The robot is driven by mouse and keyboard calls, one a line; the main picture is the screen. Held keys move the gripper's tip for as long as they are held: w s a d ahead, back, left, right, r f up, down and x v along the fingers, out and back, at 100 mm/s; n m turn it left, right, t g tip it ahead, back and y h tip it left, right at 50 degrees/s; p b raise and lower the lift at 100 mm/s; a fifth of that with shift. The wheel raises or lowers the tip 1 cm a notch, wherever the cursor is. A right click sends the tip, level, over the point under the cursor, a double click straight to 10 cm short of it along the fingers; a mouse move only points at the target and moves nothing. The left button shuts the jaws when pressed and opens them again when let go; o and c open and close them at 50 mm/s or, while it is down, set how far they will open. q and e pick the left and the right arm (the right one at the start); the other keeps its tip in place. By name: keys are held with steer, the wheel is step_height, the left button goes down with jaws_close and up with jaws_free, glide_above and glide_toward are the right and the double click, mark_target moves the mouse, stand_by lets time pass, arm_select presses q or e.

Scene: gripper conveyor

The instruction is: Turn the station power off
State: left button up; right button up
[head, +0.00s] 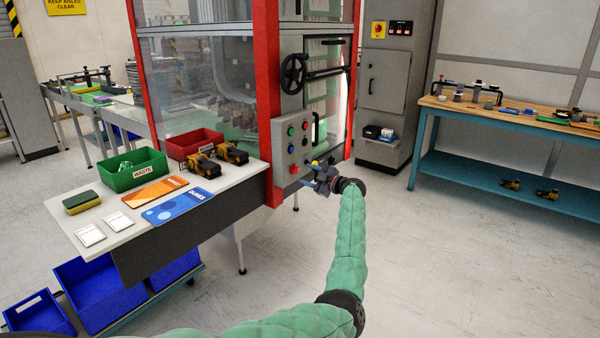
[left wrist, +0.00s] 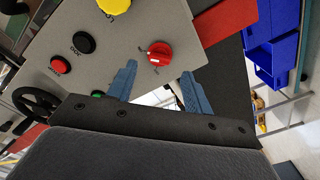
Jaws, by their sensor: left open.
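The grey control panel (head: 298,152) stands on the front of the red-framed station and carries several buttons. In the left wrist view, a red rotary knob (left wrist: 160,54) sits low on the panel, with a pale pointer mark on it. My left gripper (head: 318,178) is just in front of the panel's lower part, in the head view. In the left wrist view, its blue fingers (left wrist: 158,70) are open and the knob shows just beyond and between the tips. They appear apart from it, with nothing held. My right gripper is out of view.
Beside the knob are a yellow button (left wrist: 113,4), a black button (left wrist: 83,42) and a red button (left wrist: 60,65). A handwheel (head: 294,73) juts out above the panel. A ledge (head: 120,235) with bins lies left. A grey cabinet (head: 385,75) stands behind; floor right is clear.

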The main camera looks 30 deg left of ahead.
mark_target(296, 170)
arm_select(q)
steer(key=shift+w+a, duration=0.2)
steer(key=shift+a, duration=2.15)
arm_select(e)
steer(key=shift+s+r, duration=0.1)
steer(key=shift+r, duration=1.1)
